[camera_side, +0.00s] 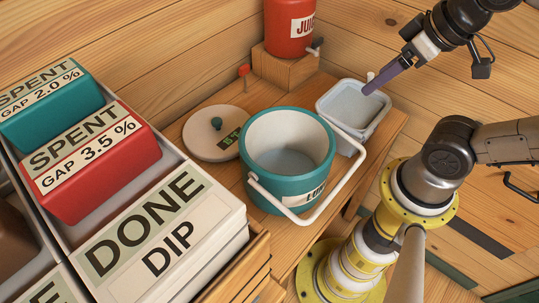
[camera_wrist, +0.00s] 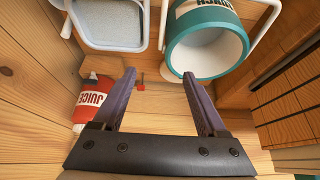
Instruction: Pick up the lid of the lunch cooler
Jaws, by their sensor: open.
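The lid (camera_side: 208,146), a pale disc with a small teal knob and a dark display with green figures, lies flat on the wooden bench left of the cooler. The lunch cooler (camera_side: 262,178) is a teal tub, open and empty-looking, with its white handle swung down to the front right; it also shows in the wrist view (camera_wrist: 228,70). My gripper (camera_side: 369,88) is high at the upper right, away from the lid, beyond the cooler. Its purple fingers are apart with nothing between them in the wrist view (camera_wrist: 160,77).
A grey-white basin (camera_side: 378,131) stands right of the cooler. A red juice dispenser (camera_side: 287,30) sits on a wooden block behind. A red-topped pin (camera_side: 244,71) stands behind the lid. Crates with a red box (camera_side: 95,165) and a teal box fill the left.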

